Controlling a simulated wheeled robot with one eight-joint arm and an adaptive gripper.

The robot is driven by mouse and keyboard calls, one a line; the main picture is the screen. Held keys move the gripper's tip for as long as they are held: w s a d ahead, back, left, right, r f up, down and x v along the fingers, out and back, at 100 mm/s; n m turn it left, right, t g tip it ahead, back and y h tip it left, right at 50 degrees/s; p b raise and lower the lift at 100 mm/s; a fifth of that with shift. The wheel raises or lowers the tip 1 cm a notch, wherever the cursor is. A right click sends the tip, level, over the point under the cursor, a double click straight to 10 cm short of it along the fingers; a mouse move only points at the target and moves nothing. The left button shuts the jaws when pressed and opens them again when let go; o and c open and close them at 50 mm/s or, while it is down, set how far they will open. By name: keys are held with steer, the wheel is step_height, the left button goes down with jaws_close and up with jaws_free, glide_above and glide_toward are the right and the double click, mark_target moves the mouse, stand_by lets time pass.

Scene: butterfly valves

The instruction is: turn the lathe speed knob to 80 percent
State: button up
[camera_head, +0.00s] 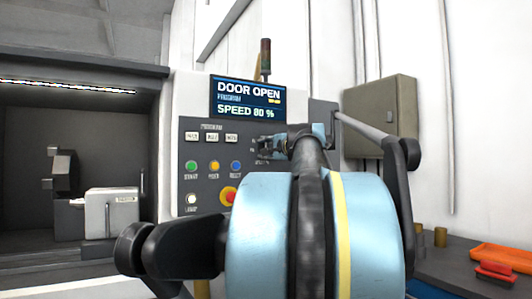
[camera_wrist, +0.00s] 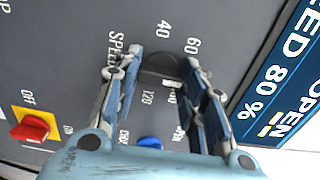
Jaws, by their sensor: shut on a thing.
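The dark round speed knob (camera_wrist: 160,66) sits on the grey lathe panel, with printed numbers such as 40, 60 and 120 around it. My gripper (camera_wrist: 163,62) has one finger on each side of the knob and is shut on it. In the head view my gripper (camera_head: 272,147) is at the panel's right part, and the knob is hidden behind it and my arm. The lathe display (camera_head: 248,98) reads DOOR OPEN and SPEED 80 %. Its SPEED 80 % line also shows at the right of the wrist view (camera_wrist: 272,88).
A red switch on a yellow plate (camera_wrist: 32,127) and a blue button (camera_wrist: 150,143) are near my fingers. The lathe's open bay (camera_head: 100,135) is at left.

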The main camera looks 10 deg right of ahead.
steer(key=shift+a+f, duration=0.1)
steer(key=shift+f, duration=0.1)
steer(key=o, duration=1.1)
steer(key=shift+c, duration=0.2)
steer(key=shift+r, duration=0.1)
steer(key=shift+s, duration=0.1)
steer(key=v, duration=1.1)
steer(key=shift+s, duration=0.2)
